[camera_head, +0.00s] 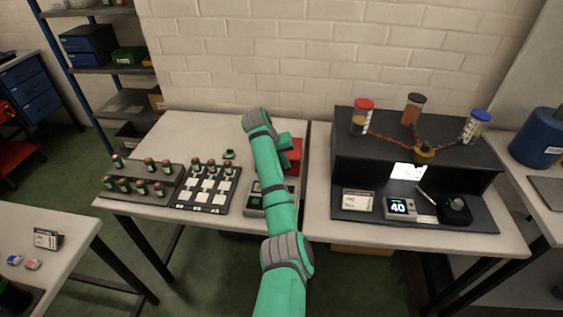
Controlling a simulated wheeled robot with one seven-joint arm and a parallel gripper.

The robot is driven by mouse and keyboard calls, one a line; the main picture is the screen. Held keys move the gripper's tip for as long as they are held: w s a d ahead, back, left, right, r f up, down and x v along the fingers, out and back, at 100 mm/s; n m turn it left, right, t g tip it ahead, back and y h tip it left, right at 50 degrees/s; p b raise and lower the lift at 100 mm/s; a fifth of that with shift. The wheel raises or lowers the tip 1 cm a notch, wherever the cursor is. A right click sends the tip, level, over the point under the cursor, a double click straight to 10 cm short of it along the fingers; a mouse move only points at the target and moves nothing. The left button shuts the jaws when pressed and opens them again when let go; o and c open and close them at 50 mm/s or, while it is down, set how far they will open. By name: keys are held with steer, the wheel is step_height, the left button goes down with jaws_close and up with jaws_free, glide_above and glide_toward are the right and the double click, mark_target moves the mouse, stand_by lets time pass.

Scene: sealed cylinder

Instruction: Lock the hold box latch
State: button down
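A grey box (254,205) sits on the middle table, partly hidden behind my green arm. It looks like the hold box. A red part (294,155), perhaps its lid, stands at its back right. Dark and green contents show beside the arm, too small to make out. I cannot make out the latch; it is hidden or too small. My arm reaches up over the box and bends at a grey joint near the back of the table. A green arm section shows right of it, by the red part. My gripper's fingers are hidden.
Left of the box are a black tray with white squares (207,199) and a dark rack (140,192) of several red-capped vials. One small green item (229,154) lies behind. On the right table, a black bench unit (345,152) carries jars and a display reading 40 (399,207).

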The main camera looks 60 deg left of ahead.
step_height(320, 180, up, 4)
steer(key=shift+w+a+f, duration=0.1)
steer(key=shift+a, duration=0.05)
steer(key=s+a+r, duration=0.2)
steer(key=s+r, duration=0.5)
steer(key=s, duration=0.1)
steer(key=shift+r, duration=0.2)
steer(key=shift+w, duration=0.2)
